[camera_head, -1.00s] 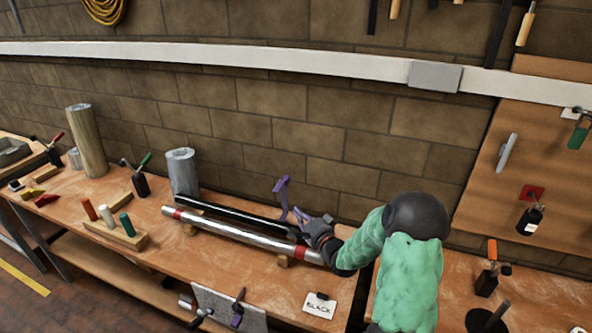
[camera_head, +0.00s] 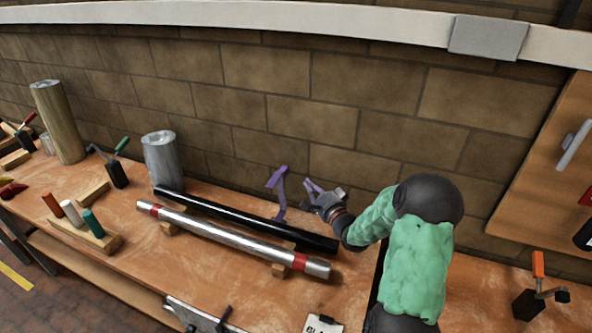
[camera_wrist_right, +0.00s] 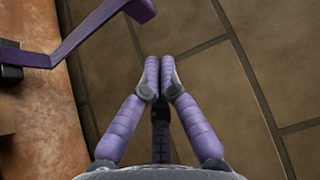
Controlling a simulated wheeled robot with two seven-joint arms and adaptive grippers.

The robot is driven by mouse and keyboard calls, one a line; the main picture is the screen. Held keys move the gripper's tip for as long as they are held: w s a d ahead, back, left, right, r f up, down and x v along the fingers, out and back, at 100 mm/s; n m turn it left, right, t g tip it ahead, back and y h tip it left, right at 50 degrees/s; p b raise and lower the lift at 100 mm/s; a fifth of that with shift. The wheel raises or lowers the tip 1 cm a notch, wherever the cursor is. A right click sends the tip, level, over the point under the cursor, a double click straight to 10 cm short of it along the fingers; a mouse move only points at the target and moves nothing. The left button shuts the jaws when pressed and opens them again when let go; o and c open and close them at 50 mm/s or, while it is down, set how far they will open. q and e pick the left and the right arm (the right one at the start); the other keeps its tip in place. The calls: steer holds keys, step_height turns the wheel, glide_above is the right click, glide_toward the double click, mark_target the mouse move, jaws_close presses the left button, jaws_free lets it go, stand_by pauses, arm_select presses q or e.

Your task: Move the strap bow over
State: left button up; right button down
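The strap bow is most likely the purple angled piece (camera_head: 280,192) standing up at the black mast tube (camera_head: 235,217) near its right end. In the right wrist view a purple bar with a bent end (camera_wrist_right: 88,35) crosses the upper left, with a dark block at its left end. My right gripper (camera_head: 308,186) is just right of the purple piece and apart from it. In the wrist view its purple fingers (camera_wrist_right: 160,68) have their tips together with nothing seen between them. My left gripper is out of view.
A silver tube with red bands (camera_head: 220,236) lies on blocks in front of the black tube. A grey cylinder (camera_head: 162,160) stands at their left end. A brick wall (camera_head: 310,105) rises close behind. Several coloured pegs stand in a wooden block (camera_head: 102,238) on the left.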

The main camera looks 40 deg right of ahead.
steer(key=b+x, duration=0.1)
steer(key=x, duration=0.9)
steer(key=shift+b, duration=0.3)
